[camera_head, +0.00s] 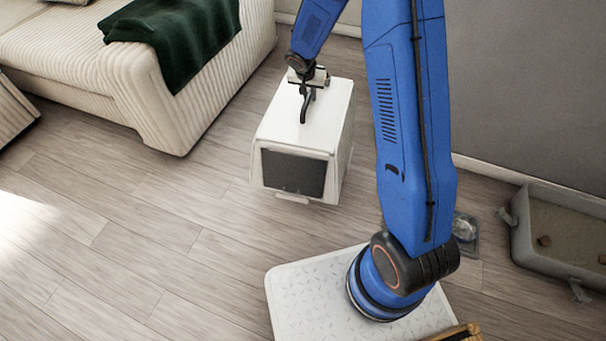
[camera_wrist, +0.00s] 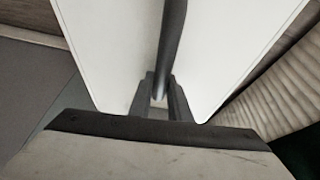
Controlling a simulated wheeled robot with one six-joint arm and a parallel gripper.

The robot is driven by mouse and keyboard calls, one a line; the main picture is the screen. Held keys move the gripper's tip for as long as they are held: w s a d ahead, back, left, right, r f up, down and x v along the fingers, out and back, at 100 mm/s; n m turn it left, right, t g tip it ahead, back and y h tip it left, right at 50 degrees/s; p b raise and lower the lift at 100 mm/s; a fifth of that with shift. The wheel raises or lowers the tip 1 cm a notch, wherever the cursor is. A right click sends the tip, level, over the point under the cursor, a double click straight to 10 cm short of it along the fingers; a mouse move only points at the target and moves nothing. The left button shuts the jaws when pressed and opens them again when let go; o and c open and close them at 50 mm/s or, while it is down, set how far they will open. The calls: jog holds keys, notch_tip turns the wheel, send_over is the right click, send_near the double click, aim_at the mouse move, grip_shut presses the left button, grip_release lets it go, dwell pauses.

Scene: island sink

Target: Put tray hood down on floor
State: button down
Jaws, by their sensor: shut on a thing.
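The tray hood is a white box-like cover (camera_head: 290,130) with a dark front panel and a dark handle on top. It hangs from my gripper (camera_head: 308,82), which is shut on the handle. The hood looks to be just above the wooden floor (camera_head: 190,240), but I cannot tell whether its lower edge touches. In the wrist view, the hood's white top (camera_wrist: 120,40) fills much of the picture, and my gripper's fingers (camera_wrist: 159,95) close around the dark handle (camera_wrist: 172,45).
A cream corduroy sofa (camera_head: 80,60) with a dark green blanket (camera_head: 180,35) stands left of the hood. A grey litter tray (camera_head: 560,250) with brown clumps lies at the right by the wall. A small clear item (camera_head: 466,229) sits beside it. Open floor lies at front left.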

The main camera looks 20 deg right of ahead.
aim_at(306, 106)
jog(key=shift+m+h, duration=0.3)
jog(key=shift+m, duration=0.4)
jog(key=shift+s+a+f, duration=0.35)
jog(key=shift+f, duration=0.25)
jog(key=shift+s+a+f, duration=0.35)
jog(key=shift+f, duration=0.3)
jog(key=shift+s+a+f, duration=0.35)
jog(key=shift+f, duration=0.25)
notch_tip(306, 106, down, 10)
jog(key=c, duration=1.7)
grip_release()
jog(key=shift+o, duration=0.2)
jog(key=shift+r, duration=0.1)
